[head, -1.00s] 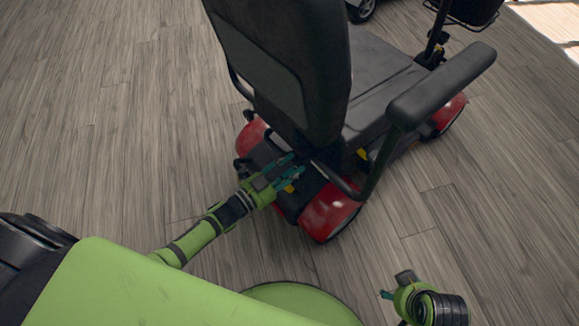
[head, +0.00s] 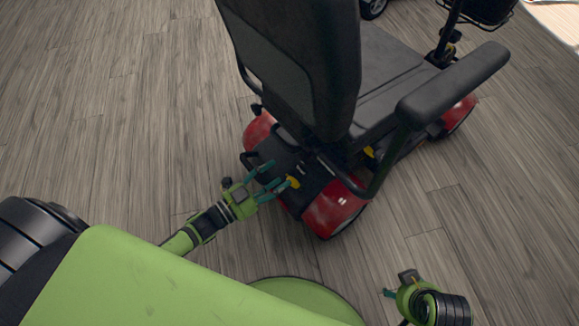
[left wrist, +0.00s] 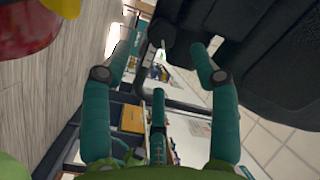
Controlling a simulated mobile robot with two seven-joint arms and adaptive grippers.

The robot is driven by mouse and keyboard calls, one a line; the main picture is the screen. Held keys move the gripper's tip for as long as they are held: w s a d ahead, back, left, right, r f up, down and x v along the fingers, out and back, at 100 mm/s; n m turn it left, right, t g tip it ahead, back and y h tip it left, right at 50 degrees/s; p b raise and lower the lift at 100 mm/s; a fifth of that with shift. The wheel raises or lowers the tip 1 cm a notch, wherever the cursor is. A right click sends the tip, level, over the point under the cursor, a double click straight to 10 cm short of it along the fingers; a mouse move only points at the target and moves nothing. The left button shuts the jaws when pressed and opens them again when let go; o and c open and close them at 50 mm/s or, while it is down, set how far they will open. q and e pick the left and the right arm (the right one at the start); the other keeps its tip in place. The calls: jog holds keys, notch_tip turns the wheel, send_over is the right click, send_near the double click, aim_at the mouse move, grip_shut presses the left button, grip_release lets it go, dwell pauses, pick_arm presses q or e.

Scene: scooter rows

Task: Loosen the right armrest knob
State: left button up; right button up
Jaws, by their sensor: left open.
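A scooter with a black seat (head: 300,70) and red rear fenders (head: 335,208) stands with its back towards me. Its right armrest (head: 455,82) is black and padded, on a dark tube that bends down and in behind the seat. My left gripper (head: 282,173) is open and empty behind the seat base. In the left wrist view, its teal fingers (left wrist: 160,62) spread below a dark rounded part (left wrist: 161,33) on a tube, apart from it; this may be the knob. The knob is too small to tell in the head view. My right gripper (head: 391,292) is low at the right, away from the scooter.
A yellow part (head: 293,182) sits low at the scooter's rear. A tiller with a basket (head: 480,10) is at its front. Another wheel (head: 372,7) shows at the top edge. The wooden floor (head: 110,130) is clear to the left and right.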

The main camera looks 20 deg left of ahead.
pick_arm(q)
jog(key=shift+v, duration=2.35)
